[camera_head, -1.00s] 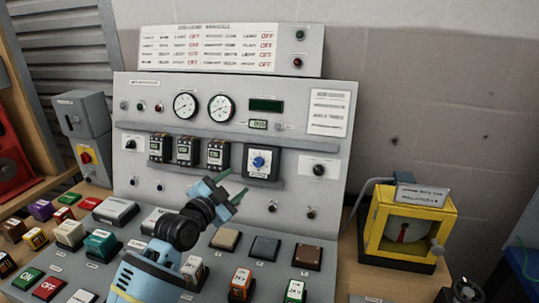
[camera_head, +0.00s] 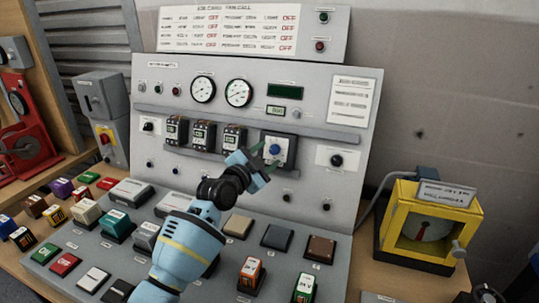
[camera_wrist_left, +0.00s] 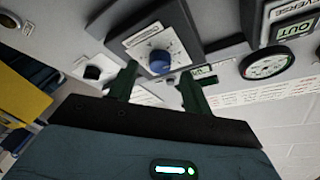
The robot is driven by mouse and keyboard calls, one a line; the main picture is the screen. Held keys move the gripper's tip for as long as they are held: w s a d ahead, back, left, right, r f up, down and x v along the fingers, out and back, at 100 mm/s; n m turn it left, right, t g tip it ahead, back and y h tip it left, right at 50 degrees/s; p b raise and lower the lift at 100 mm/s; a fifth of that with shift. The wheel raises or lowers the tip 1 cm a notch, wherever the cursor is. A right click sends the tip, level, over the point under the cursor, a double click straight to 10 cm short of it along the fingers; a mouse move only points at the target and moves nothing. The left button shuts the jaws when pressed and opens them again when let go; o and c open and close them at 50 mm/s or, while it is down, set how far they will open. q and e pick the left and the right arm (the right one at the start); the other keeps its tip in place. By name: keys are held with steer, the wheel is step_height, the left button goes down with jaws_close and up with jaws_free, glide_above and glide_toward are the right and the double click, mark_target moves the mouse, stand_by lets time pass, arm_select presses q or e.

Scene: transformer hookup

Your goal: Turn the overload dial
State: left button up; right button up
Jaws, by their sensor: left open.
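The overload dial is a blue knob (camera_head: 275,150) on a white-faced, dark-framed square unit on the upright panel. It also shows in the left wrist view as a blue knob (camera_wrist_left: 159,62) with printed marks around it. My left gripper (camera_head: 266,156) is open, its dark green fingers pointing at the dial from below. In the left wrist view the gripper (camera_wrist_left: 158,78) has its fingers spread to either side of the knob, which appears just beyond the tips. I cannot tell whether they touch it. My right gripper is in neither view.
Small breakers (camera_head: 203,135) sit left of the dial, and another black knob (camera_head: 336,160) sits right. Several blocks and buttons (camera_head: 117,223) cover the sloped desk below. A yellow-framed device (camera_head: 429,228) stands at the right.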

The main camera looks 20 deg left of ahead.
arm_select(q)
steer(key=shift+x, duration=0.95)
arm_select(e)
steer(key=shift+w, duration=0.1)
arm_select(q)
steer(key=shift+c, duration=0.4)
steer(key=c, duration=0.9)
steer(key=shift+a+f+m+g+h+b, duration=0.1)
steer(key=shift+a+m+g+h+b, duration=0.15)
steer(key=shift+m+g+b, duration=0.65)
steer(key=m, duration=0.2)
steer(key=shift+m+h, duration=0.25)
steer(key=shift+m, duration=0.05)
steer(key=m, duration=0.1)
steer(key=m+g+b, duration=0.1)
steer(key=m, duration=0.1)
steer(key=shift+w+r+m+h+b, duration=0.1)
steer(key=shift+r+m+h+b, duration=0.15)
steer(key=shift+m+h+b, duration=0.05)
steer(key=shift+r+m+g, duration=0.1)
steer(key=shift+m+g, duration=0.2)
steer(key=shift+m, duration=0.2)
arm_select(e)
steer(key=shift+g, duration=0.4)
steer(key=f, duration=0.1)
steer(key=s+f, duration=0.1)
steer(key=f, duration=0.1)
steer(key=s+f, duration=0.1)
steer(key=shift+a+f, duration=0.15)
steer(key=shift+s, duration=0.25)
